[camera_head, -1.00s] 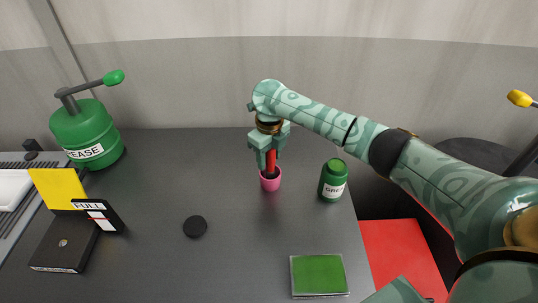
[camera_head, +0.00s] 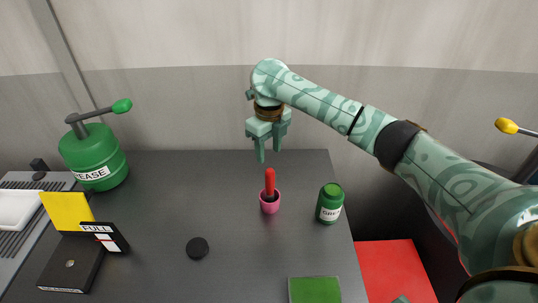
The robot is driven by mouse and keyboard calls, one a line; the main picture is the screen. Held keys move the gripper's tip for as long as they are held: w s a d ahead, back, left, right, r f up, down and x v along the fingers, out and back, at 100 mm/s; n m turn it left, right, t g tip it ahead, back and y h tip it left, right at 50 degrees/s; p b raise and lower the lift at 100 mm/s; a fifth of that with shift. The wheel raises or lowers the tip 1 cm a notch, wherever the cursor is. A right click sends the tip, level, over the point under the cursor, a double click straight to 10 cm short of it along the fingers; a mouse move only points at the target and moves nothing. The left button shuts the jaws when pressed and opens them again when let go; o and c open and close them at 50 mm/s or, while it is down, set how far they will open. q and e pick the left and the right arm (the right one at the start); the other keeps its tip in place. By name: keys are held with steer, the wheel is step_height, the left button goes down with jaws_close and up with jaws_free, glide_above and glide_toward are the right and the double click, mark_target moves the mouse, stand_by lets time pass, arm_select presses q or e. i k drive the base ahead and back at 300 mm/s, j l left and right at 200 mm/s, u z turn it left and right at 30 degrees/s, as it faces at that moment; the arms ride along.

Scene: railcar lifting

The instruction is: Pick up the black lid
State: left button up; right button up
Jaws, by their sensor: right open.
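The black lid (camera_head: 197,248) is a small round disc lying flat on the dark table, left of the middle. My right gripper (camera_head: 270,152) is open and empty. It hangs pointing down above a pink cup (camera_head: 270,206) with a red stick-like item (camera_head: 269,182) standing in it. The gripper is up and to the right of the lid, well apart from it. My left gripper is not in view.
A green jar (camera_head: 330,204) stands right of the cup. A green grease can (camera_head: 93,160) with a lever stands at the back left. A black box (camera_head: 72,264) and yellow panel (camera_head: 67,210) sit at the left. A green pad (camera_head: 315,290) lies in front. Table around the lid is clear.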

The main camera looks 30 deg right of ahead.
mark_target(197, 248)
steer(key=k, duration=1.45)
